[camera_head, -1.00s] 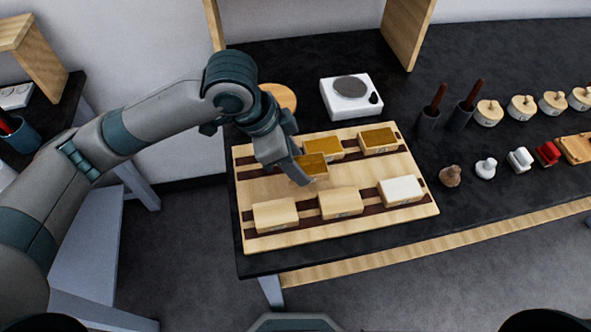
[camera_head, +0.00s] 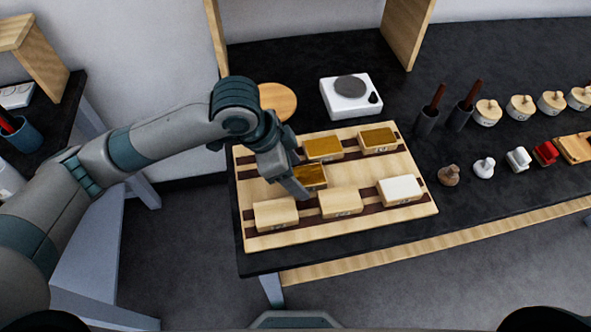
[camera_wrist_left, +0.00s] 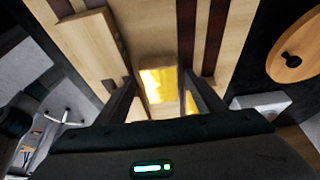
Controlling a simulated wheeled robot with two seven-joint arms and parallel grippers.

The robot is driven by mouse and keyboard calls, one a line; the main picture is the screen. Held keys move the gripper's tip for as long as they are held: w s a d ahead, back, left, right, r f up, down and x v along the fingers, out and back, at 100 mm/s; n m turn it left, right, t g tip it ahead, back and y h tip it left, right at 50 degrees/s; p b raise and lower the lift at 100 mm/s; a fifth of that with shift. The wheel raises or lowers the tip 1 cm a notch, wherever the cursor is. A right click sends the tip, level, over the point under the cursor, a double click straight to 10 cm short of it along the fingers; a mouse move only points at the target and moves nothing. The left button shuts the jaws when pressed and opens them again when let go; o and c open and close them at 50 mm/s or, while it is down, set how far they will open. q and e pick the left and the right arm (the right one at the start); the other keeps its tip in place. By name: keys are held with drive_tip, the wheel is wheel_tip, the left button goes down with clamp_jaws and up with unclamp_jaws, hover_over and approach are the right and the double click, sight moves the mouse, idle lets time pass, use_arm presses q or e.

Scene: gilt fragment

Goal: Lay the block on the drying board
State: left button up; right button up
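My left gripper (camera_head: 298,186) is shut on a gold-topped wooden block (camera_head: 314,176) over the drying board (camera_head: 384,165), between its front and back rows. The near finger hides part of the block's left side. In the left wrist view the gold top (camera_wrist_left: 158,86) shows between the two fingers (camera_wrist_left: 162,92). I cannot tell whether the block's underside touches the board. The board is pale wood with dark strips. My right gripper is not in view.
Two gold-topped blocks (camera_head: 323,148) (camera_head: 378,139) sit on the back strips. Two plain blocks (camera_head: 276,215) (camera_head: 340,202) and a white-topped block (camera_head: 400,190) sit on the front strips. A round wooden disc (camera_head: 278,100) and a white scale (camera_head: 350,97) stand behind.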

use_arm(q)
drive_tip(key=shift+r, duration=0.3)
drive_tip(key=w+v, duration=0.1)
drive_tip(key=v, duration=1)
drive_tip(key=shift+s+a+r+b, duration=0.2)
drive_tip(key=shift+s+r+b, duration=0.1)
drive_tip(key=shift+s+b, duration=0.2)
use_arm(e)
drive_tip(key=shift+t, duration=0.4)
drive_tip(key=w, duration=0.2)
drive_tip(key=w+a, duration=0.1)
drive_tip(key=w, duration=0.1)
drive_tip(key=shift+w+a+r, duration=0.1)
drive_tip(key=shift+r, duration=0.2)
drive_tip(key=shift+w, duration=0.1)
